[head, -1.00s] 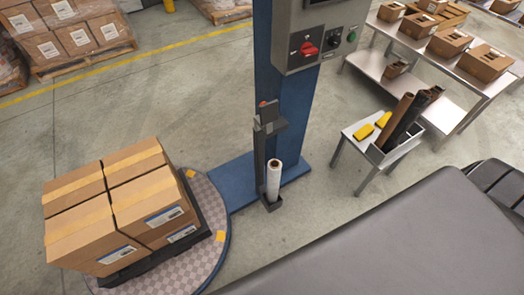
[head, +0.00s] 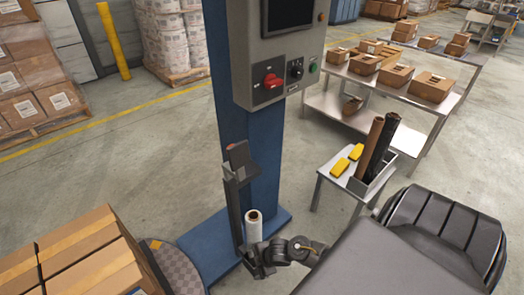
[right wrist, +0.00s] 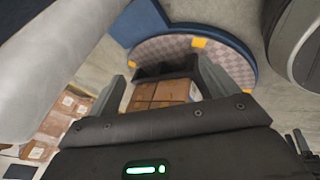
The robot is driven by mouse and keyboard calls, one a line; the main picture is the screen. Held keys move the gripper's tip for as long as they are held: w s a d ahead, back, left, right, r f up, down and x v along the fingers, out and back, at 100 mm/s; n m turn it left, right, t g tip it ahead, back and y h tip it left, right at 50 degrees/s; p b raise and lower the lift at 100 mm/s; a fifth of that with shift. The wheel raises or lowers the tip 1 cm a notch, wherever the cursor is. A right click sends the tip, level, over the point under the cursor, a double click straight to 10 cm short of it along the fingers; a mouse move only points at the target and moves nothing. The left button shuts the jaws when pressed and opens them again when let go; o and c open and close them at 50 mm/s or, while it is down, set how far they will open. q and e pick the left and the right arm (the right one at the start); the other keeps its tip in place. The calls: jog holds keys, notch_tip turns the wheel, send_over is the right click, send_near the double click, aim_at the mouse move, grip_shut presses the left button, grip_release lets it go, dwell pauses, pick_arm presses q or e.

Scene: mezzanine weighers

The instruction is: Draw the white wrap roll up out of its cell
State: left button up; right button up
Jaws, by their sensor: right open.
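The white wrap roll (head: 254,228) stands upright on the dark carriage (head: 236,205) beside the blue column in the head view. Its lower part is hidden behind my right gripper. My right gripper (head: 258,262) comes in from the right, low at the roll. In the right wrist view my right gripper (right wrist: 163,86) has its two fingers wide apart, with nothing held between them. A large pale cylinder (right wrist: 55,60), apparently the roll, passes close by on the left, outside the fingers. I cannot tell whether it is touched. My left gripper is not in view.
The blue column (head: 265,150) carries a control box (head: 285,75) above the roll. Stacked cartons (head: 80,260) stand on the turntable (head: 180,270) at left. A small table (head: 335,172) holds yellow items and a rack with brown and black rolls. Open floor lies between.

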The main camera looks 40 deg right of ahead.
jog(key=w+r+n+b, duration=0.2)
jog(key=w+n, duration=0.2)
notch_tip(320, 180, up, 15)
jog(key=n+h+b, duration=0.1)
jog(key=n+b, duration=0.7)
jog(key=n, duration=1.2)
send_over(256, 217)
jog(key=s, duration=0.3)
jog(key=shift+t, duration=0.3)
jog(key=x, duration=0.3)
jog(key=b+x, duration=0.1)
jog(key=x, duration=0.2)
jog(key=b+x, duration=0.1)
jog(key=x, duration=0.3)
jog(key=shift+s+d+f, duration=0.15)
jog(key=shift+s+d, duration=0.05)
jog(key=shift+d, duration=0.1)
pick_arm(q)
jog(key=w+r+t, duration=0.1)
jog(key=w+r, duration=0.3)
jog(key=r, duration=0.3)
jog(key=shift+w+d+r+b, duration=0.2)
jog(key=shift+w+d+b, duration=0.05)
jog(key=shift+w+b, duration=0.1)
pick_arm(e)
jog(key=shift+w+f, duration=0.3)
jog(key=shift+f, duration=0.15)
jog(key=shift+c, duration=0.4)
